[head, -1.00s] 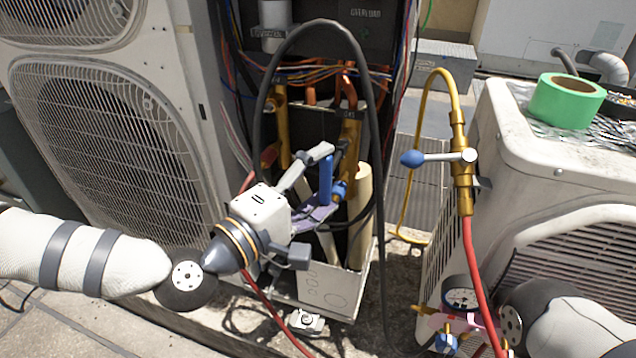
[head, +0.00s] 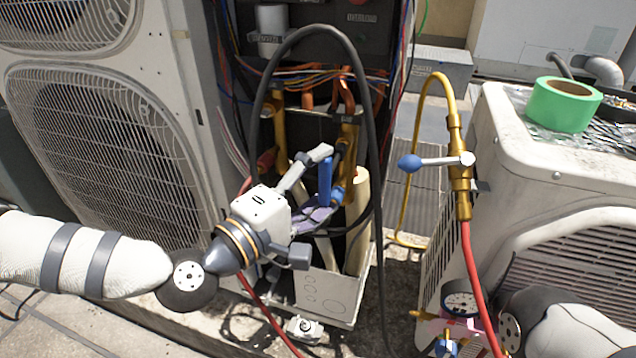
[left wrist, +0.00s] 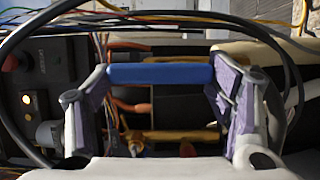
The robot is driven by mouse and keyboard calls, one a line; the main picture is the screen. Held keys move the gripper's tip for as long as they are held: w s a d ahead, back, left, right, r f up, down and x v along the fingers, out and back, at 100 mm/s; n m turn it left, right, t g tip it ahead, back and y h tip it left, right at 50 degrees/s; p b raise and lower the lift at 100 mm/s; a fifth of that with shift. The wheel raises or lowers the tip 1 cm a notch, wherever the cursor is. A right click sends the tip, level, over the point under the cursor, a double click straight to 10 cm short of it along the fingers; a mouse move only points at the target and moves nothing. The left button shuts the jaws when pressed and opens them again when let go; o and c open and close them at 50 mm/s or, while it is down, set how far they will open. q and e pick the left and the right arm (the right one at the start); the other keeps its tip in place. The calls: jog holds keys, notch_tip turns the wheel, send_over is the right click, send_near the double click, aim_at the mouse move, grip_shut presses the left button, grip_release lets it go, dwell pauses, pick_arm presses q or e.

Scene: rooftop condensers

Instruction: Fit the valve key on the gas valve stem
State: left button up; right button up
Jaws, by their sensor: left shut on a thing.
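My left gripper (head: 318,185) is shut on a blue bar, which I take to be the valve key (head: 325,180). In the left wrist view the key (left wrist: 160,74) spans crosswise between the two purple-padded fingers. In the head view the gripper is in front of the unit's open service bay, with the key upright near the right-hand brass valve (head: 348,135). A blue part shows low on that valve. The gas valve stem is not clearly visible behind the gripper, and I cannot tell whether the key touches it. My right gripper is not in view.
A black hose (head: 370,110) loops around the bay, close to my gripper. Coloured wires (head: 310,78) cross above the valves. At right are a yellow hose (head: 416,130), a blue-tipped lever valve (head: 440,161), and a condenser (head: 520,135) with green tape (head: 564,104). A gauge (head: 460,303) is below.

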pick_arm(q)
jog(key=shift+w, duration=0.15)
jog(key=o, duration=1.3)
